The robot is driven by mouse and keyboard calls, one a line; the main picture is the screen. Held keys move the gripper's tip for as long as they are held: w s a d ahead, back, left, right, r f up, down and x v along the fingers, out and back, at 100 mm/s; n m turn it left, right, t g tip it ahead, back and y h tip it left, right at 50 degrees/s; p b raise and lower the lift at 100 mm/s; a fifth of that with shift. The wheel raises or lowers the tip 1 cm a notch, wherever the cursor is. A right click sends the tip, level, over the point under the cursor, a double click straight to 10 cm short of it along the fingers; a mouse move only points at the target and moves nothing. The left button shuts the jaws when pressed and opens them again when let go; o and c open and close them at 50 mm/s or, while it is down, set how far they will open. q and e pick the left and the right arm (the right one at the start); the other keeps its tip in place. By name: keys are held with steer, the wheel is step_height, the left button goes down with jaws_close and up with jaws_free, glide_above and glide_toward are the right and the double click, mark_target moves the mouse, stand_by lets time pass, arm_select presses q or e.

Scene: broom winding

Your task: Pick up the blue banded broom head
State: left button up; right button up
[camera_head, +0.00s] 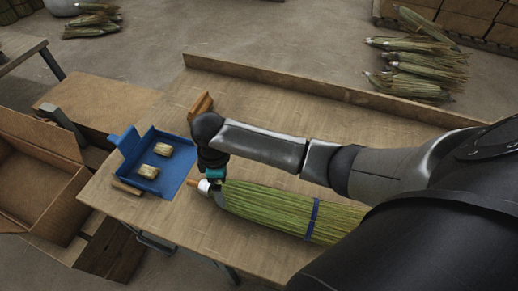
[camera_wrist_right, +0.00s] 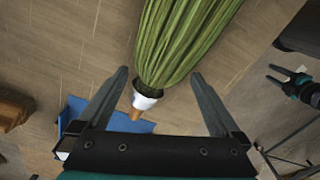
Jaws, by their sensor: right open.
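The broom head (camera_head: 265,207) is a bundle of green straw lying on the wooden table, with a blue band (camera_head: 313,218) around it and a white collar at its narrow left end. In the right wrist view the straw (camera_wrist_right: 182,45) and the white collar (camera_wrist_right: 146,100) with a tan handle stub show; the band is out of that view. My right gripper (camera_wrist_right: 158,74) is open, its fingers on either side of the narrow end. In the head view my right gripper (camera_head: 212,176) is over the collar end, its fingers mostly hidden. My left gripper (camera_wrist_right: 285,80) seems to show small at the wrist view's right edge.
A blue tray (camera_head: 172,184) with two tan blocks sits left of the broom. A wooden block (camera_head: 201,104) stands behind my right gripper. A raised ledge (camera_head: 330,92) runs along the far table edge. A cardboard box (camera_head: 30,180) is at the left.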

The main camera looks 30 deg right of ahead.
step_height(320, 180, down, 6)
steer(key=shift+s+a+r+b, duration=0.1)
steer(key=shift+s+r+b, duration=0.1)
steer(key=shift+b, duration=0.5)
steer(key=shift+w+r, duration=0.1)
steer(key=c, duration=1.5)
